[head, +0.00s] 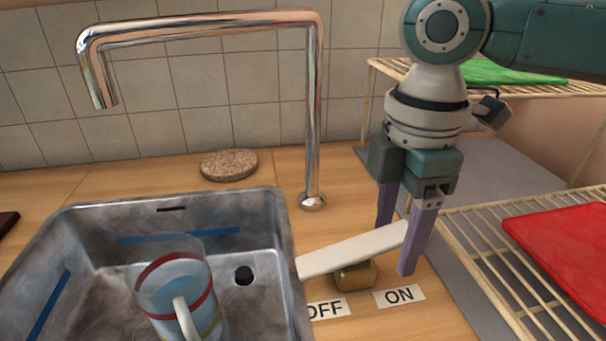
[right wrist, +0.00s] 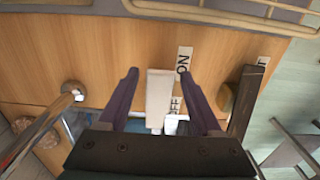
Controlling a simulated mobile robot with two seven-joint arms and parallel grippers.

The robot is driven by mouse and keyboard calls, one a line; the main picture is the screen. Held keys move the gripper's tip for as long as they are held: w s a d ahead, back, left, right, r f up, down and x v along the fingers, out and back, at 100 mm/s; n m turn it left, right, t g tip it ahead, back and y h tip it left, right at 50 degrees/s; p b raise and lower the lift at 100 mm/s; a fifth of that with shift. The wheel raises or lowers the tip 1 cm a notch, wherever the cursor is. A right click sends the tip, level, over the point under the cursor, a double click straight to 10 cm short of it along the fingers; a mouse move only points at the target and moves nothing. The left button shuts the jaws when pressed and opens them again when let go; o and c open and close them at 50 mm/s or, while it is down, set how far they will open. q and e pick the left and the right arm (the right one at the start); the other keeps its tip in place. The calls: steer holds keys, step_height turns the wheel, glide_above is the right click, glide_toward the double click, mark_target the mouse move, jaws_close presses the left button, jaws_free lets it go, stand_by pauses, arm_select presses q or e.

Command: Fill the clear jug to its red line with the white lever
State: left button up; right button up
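The clear jug (head: 152,291) stands in the sink, with a red line near its top, a yellowish line lower down and a white handle. Pale bluish content shows inside; its exact level against the red line is hard to tell. The white lever (head: 345,252) sits on a brass base (head: 356,277) behind the OFF label (head: 326,309) and ON label (head: 399,295). My right gripper (head: 402,238) is open, its purple fingers on either side of the lever's free end. In the right wrist view, gaps show between the lever (right wrist: 159,92) and both fingers. My left gripper is out of view.
The chrome faucet (head: 313,120) arches over the metal sink (head: 270,215); no stream shows from its spout. A round cork-like mat (head: 229,164) lies behind the sink. A wire rack (head: 480,222) with red and green items stands close on the right.

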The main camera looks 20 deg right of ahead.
jaws_close()
steer(key=shift+s+d+p, duration=0.1)
steer(key=shift+p, duration=0.3)
steer(key=shift+f+y+p, duration=0.15)
steer(key=shift+y+p, duration=0.2)
steer(key=shift+y, duration=0.25)
steer(key=shift+o, duration=0.6)
jaws_free()
steer(key=r, duration=0.3)
steer(key=r+p, duration=0.1)
steer(key=r, duration=0.2)
steer(key=d+r, duration=0.1)
steer(key=r, duration=0.1)
steer(key=shift+r, duration=0.9)
